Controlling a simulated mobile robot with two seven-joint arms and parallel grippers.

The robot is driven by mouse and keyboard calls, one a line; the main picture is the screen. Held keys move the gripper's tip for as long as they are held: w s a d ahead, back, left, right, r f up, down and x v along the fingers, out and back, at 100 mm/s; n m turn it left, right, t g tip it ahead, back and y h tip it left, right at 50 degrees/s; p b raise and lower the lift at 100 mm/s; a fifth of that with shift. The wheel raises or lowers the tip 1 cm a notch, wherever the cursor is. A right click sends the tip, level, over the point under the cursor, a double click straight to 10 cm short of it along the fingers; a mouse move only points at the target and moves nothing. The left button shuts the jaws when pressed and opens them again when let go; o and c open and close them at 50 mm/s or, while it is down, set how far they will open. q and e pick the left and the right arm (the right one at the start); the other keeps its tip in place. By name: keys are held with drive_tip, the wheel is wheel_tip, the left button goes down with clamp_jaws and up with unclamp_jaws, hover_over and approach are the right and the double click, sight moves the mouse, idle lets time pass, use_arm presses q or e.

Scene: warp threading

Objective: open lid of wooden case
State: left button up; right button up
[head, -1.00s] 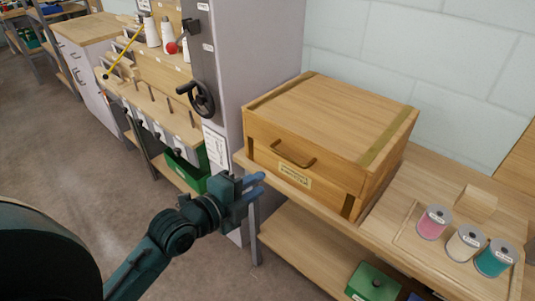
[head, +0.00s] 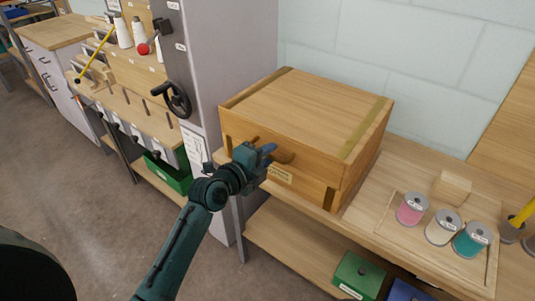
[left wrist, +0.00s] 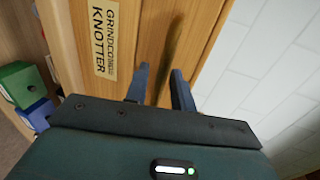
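The wooden case (head: 300,112) stands on the bench with its lid closed. Its front has a curved wooden handle (head: 285,157) and a label (head: 279,174) below it. My left gripper (head: 268,152) is at the case front, over the handle's left part and hiding some of it. In the left wrist view the two fingers (left wrist: 160,86) are apart. The handle (left wrist: 171,45) runs toward the gap between them, and the label (left wrist: 104,40) reads KNOTTER. I cannot tell whether the fingers touch the handle. My right gripper is not in view.
Pink (head: 412,208), white (head: 443,227) and teal (head: 472,240) spools stand on a tray right of the case, by a wooden block (head: 452,187). A green box (head: 357,276) sits on the lower shelf.

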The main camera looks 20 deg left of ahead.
use_arm(q)
drive_tip(key=shift+w, duration=0.15)
drive_tip(key=shift+c, duration=0.3)
clamp_jaws()
